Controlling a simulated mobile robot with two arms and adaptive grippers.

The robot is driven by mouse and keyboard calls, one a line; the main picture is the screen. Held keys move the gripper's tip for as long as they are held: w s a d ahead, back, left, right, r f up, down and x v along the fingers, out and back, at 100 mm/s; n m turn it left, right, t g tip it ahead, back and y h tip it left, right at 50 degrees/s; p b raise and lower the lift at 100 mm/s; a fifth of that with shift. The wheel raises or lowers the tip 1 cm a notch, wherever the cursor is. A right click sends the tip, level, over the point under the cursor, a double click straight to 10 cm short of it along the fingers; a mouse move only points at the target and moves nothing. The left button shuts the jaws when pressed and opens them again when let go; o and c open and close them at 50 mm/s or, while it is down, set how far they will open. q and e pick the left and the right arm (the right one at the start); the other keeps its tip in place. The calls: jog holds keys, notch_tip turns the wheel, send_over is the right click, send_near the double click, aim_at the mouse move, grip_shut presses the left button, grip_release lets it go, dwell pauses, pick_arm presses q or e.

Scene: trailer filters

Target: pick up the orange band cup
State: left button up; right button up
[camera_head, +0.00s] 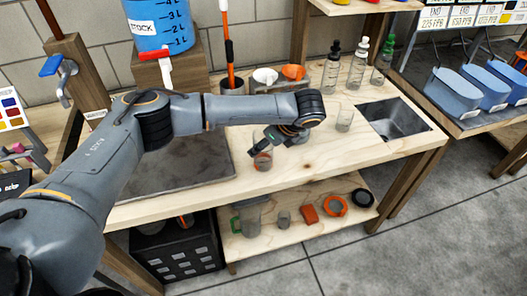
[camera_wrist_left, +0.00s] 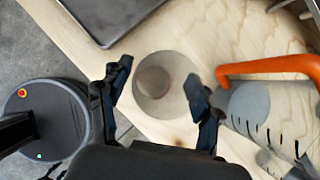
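The orange band cup (camera_head: 263,163) is a small clear cup with an orange ring. In the head view it stands on the wooden bench near the front edge, right of the dark tray. My left gripper (camera_head: 268,143) is just above and beside it, partly hiding it. In the left wrist view my left gripper (camera_wrist_left: 160,90) has its fingers spread. A round clear cup (camera_wrist_left: 163,87) appears in the gap between them, with no orange visible there. I cannot tell if either finger touches it. My right gripper is not in view.
The dark tray (camera_head: 185,165) lies left of the cup. Several bottles (camera_head: 357,65) stand behind. The wrist view shows a graduated grey vessel (camera_wrist_left: 265,108) with an orange handle near one finger.

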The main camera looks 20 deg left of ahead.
pick_arm(q)
jog(key=c, duration=0.5)
